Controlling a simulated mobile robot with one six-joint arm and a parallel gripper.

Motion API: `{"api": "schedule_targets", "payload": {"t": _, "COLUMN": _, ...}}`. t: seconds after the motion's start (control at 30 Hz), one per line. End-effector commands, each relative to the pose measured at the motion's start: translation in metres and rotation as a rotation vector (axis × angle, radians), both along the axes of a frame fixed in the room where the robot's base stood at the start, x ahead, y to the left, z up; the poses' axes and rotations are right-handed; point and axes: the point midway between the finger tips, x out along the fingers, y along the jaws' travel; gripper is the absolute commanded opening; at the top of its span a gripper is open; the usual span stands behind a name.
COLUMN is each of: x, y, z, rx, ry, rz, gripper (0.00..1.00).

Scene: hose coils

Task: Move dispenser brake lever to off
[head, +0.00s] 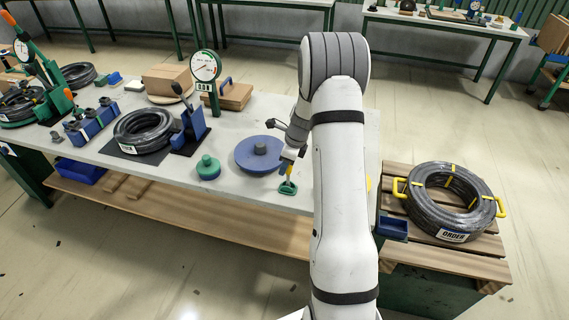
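A small green base (287,188) with a short yellow upright lever (289,171) stands near the front edge of the workbench, at the front right of a blue disc (250,163) with a grey hub. It looks like the brake lever, but I cannot read any off marking. My gripper (290,160) is right at the top of the yellow lever, pointing down. It is too small and partly hidden to tell whether its fingers touch the lever or are closed on it. Another lever (177,89) with a dark knob rises from a blue block (190,132) farther left.
A black hose coil (143,130) lies on a dark mat beside the blue block. A green knobbed weight (208,168) sits left of the disc. A dial gauge (205,66) stands behind.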

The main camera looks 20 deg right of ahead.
Motion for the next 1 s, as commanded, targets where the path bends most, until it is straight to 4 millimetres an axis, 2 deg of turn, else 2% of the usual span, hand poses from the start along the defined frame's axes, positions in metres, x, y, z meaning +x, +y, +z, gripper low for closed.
{"api": "schedule_targets", "payload": {"t": 0.33, "x": -0.002, "y": -0.003, "z": 0.004, "rx": 0.000, "ry": 0.000, "rz": -0.002, "gripper": 0.48}}
{"api": "schedule_targets", "payload": {"t": 0.7, "x": -0.010, "y": -0.015, "z": 0.059, "rx": -0.002, "ry": -0.002, "rz": -0.002, "gripper": 0.48}}
{"api": "schedule_targets", "payload": {"t": 0.83, "x": -0.012, "y": -0.017, "z": 0.072, "rx": 0.001, "ry": -0.001, "rz": -0.002, "gripper": 0.48}}
{"api": "schedule_targets", "payload": {"t": 1.0, "x": -0.014, "y": -0.018, "z": 0.076, "rx": 0.000, "ry": 0.001, "rz": -0.003, "gripper": 0.48}}
